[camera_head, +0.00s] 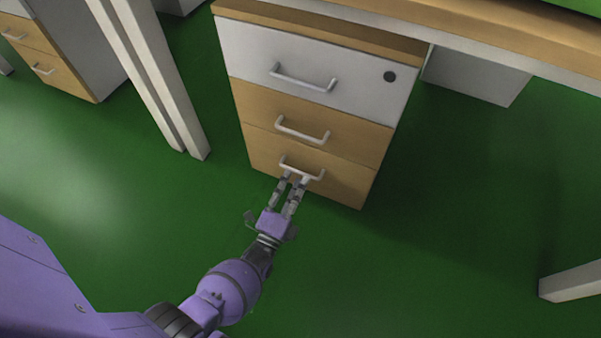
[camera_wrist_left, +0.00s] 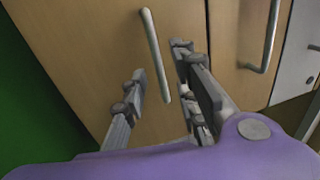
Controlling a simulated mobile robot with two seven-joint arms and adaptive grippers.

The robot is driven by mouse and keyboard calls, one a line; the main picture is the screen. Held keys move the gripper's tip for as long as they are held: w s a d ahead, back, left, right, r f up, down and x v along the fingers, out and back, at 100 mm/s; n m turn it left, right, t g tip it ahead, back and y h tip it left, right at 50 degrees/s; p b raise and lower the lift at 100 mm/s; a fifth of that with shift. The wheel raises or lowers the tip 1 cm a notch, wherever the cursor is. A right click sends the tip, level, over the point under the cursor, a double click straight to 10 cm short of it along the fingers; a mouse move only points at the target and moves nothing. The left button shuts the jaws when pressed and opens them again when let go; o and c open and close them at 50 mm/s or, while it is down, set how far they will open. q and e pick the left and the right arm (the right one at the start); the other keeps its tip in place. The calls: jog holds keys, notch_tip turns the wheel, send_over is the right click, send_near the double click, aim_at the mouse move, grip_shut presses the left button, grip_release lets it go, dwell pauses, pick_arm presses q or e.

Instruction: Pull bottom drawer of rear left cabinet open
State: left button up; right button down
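The cabinet (camera_head: 318,62) has a white top drawer and two wood-coloured drawers below. Its bottom drawer (camera_head: 342,187) looks closed, flush with the drawer above, and has a pale bar handle (camera_head: 316,177). My left gripper (camera_head: 295,178) is at this handle, its fingertips overlapping the handle's lower edge in the head view. In the left wrist view the handle (camera_wrist_left: 153,50) runs between the two spread fingers of the left gripper (camera_wrist_left: 158,65), with a gap visible. Whether either finger touches it I cannot tell. My right gripper is not in view.
The middle drawer's handle (camera_head: 303,131) is just above. A white desk leg (camera_head: 150,70) stands left of the cabinet, and another leg (camera_head: 572,282) is at the lower right. A second cabinet (camera_head: 60,50) is at the upper left. The green floor (camera_head: 400,280) in front is clear.

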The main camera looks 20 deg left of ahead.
aim_at(301, 172)
pick_arm(q)
jog(key=shift+w+r+b, duration=0.2)
jog(key=shift+w+b, duration=0.1)
jog(key=shift+w, duration=0.7)
jog(key=shift+w+r+b, duration=0.15)
jog(key=shift+w+b, duration=0.1)
jog(key=shift+w, duration=0.75)
jog(key=shift+d, duration=0.1)
grip_shut()
